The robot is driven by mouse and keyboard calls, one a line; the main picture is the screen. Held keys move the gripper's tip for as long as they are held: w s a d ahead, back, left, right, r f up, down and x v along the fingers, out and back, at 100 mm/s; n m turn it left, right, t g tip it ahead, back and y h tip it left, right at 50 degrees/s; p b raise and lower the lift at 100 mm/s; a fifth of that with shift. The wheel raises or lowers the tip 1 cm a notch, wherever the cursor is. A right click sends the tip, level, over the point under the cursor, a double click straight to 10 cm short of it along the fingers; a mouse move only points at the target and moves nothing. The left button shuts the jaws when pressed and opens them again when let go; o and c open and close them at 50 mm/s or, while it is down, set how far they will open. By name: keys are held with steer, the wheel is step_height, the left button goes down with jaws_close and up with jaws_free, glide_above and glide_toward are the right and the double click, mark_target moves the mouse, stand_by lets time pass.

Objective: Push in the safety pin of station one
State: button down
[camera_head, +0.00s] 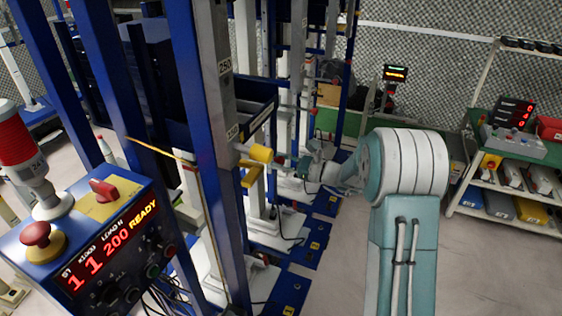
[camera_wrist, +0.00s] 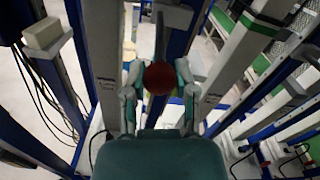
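The safety pin of station one shows in the head view as a yellow cylinder (camera_head: 262,153) on the blue and grey upright, with a small dark red knob (camera_head: 281,160) at its right end. My gripper (camera_head: 298,167) is just right of the knob, pointing left at it. In the wrist view a dark red ball (camera_wrist: 160,78), which looks like that knob, lies between the tips of my gripper (camera_wrist: 159,72). The fingers stand apart with a narrow gap on each side of the ball. I cannot tell whether either finger touches it. The pin's shaft is hidden.
A blue control box (camera_head: 110,245) at lower left reads READY, with a red mushroom button (camera_head: 36,234) and a red lamp. A yellow bracket (camera_head: 252,176) sits just below the pin.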

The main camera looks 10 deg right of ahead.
steer(key=x, duration=0.9)
steer(key=shift+d, duration=0.15)
steer(key=shift+c, duration=1.9)
jaws_free()
steer(key=shift+a, duration=0.2)
